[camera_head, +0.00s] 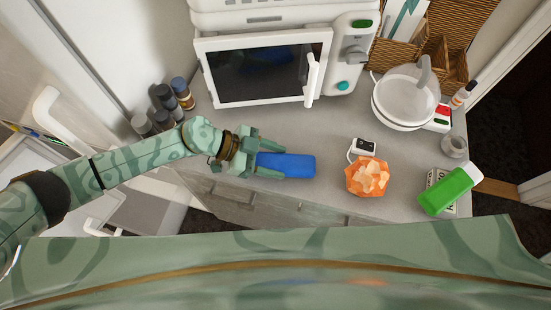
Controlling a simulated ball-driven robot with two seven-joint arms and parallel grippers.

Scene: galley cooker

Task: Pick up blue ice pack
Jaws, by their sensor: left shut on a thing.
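The blue ice pack (292,165) is a flat rounded rectangle over the grey counter, near its front edge and in front of the microwave. My left gripper (262,158) comes in from the left and is shut on the left end of the ice pack. Its fingers cover that end. I cannot tell whether the pack still touches the counter. My right gripper is not in view.
A white microwave (268,72) stands behind. Several spice jars (165,97) are at the left.

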